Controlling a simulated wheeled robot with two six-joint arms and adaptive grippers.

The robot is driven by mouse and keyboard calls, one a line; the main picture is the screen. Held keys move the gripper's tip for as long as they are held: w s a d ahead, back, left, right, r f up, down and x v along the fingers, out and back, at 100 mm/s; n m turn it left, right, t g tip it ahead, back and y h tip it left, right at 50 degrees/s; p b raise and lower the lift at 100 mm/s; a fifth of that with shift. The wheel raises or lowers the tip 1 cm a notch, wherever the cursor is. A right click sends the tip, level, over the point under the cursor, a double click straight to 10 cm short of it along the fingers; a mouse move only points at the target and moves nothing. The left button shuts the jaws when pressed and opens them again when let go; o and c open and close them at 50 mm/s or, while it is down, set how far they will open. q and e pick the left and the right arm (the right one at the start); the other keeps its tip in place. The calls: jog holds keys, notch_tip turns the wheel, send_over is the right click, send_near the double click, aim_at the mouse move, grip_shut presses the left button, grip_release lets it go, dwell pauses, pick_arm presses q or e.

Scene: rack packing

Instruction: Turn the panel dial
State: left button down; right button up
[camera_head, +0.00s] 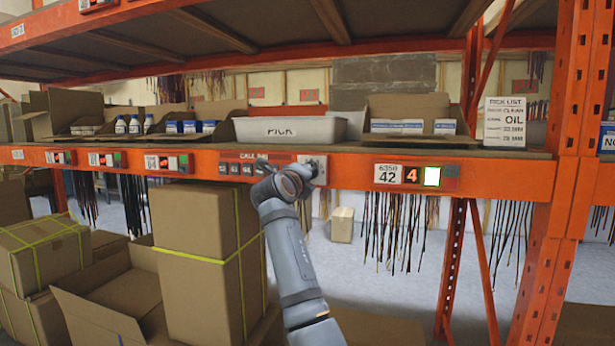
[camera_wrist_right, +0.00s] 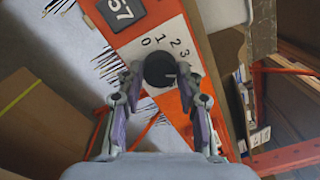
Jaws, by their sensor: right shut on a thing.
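The panel dial is a round black knob (camera_wrist_right: 158,70) on a white plate (camera_wrist_right: 172,36) marked 0, 1, 2 and 3. The plate (camera_head: 321,162) also shows on the orange shelf beam in the head view, where my arm hides most of the knob. My right gripper (camera_wrist_right: 160,80) is shut on the knob, with one finger on each side of it. In the head view my right gripper (camera_head: 308,172) reaches up to the beam from below. A small light mark shows on the knob's lower right part; its exact pointing is hard to tell. My left gripper is in neither view.
Above the beam (camera_head: 350,172) stand a white PICK tray (camera_head: 290,131), open cartons with bottles, and a PICK LIST card (camera_head: 505,121). Strapped cartons (camera_head: 208,262) stand lower left. Dark strips hang below the beam.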

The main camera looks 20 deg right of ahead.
dwell(0.4)
jog(key=o, duration=1.2)
notch_tip(320, 180, up, 10)
jog(key=shift+w+f, duration=0.1)
jog(key=shift+c, duration=0.3)
